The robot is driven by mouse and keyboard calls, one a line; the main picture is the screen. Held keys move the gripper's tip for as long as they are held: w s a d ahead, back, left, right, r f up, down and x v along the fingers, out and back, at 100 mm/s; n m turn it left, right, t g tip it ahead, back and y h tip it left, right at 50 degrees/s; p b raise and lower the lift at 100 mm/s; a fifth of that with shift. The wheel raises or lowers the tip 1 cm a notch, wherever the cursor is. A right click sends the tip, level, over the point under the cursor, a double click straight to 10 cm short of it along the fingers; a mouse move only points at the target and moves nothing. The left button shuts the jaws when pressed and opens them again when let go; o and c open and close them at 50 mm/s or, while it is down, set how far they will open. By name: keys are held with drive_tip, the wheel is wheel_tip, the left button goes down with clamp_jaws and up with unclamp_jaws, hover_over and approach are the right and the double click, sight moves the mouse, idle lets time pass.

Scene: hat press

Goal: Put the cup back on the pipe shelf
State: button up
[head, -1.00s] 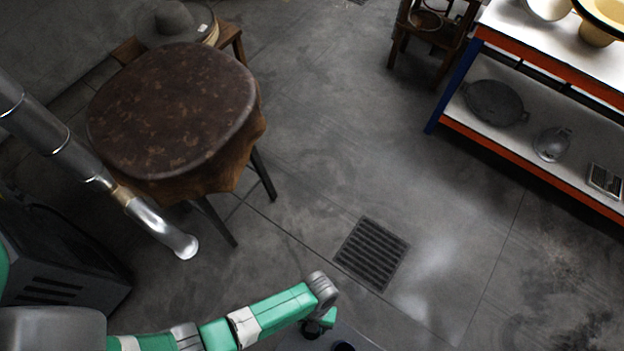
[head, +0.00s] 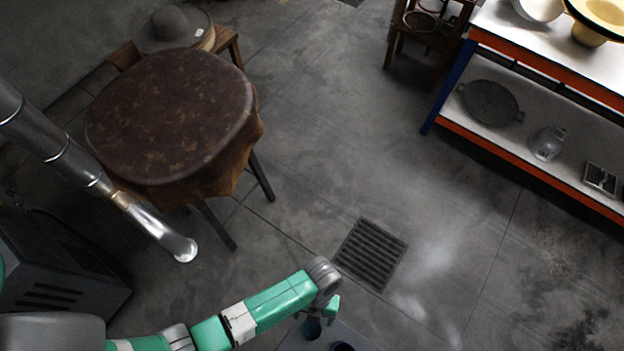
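My green and grey arm reaches in from the bottom left. My gripper (head: 322,312) is at its end, low in the middle of the head view, and points down over a grey surface (head: 296,341). Only part of it shows, so I cannot tell whether it is open or shut. A small dark teal round thing (head: 311,328), possibly a cup, shows right beside the gripper. I cannot tell whether they touch. Another dark round thing (head: 342,347) is cut off by the bottom edge. I cannot make out a pipe shelf for certain.
A round brown-covered table (head: 170,115) stands at upper left, with a hat (head: 172,27) behind it. A metal duct (head: 75,165) slants in from the left. A blue and orange shelf unit (head: 462,75) holding bowls stands at right. The floor around the drain grate (head: 371,254) is clear.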

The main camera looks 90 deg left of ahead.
drive_tip(key=v, duration=0.5)
